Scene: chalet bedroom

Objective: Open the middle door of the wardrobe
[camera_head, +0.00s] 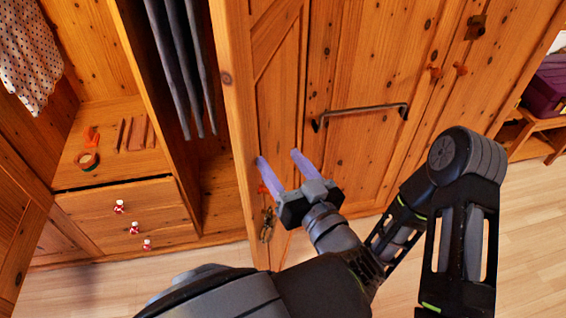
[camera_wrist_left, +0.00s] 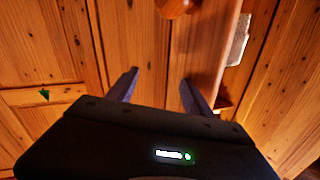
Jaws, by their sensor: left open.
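The wooden wardrobe fills most of the head view. A panelled door (camera_head: 233,120) stands out from the front, beside an open section with dark hanging garments (camera_head: 185,65); I take it for the middle door. My left gripper (camera_head: 278,157) is open and empty in front of this door's face, fingers pointing at the wood. In the left wrist view its fingers (camera_wrist_left: 160,90) are apart with bare wood beyond them, and a round wooden knob (camera_wrist_left: 175,6) is above. Contact with the door cannot be told. Keys (camera_head: 267,226) hang below the fingers. My right gripper is not seen.
A dark bar handle (camera_head: 360,110) and small knobs (camera_head: 436,72) are on the wardrobe front to the right. Drawers (camera_head: 130,215) and a shelf with small items are at left. A bench (camera_head: 535,130) with a purple case stands at far right. Wooden floor shows below.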

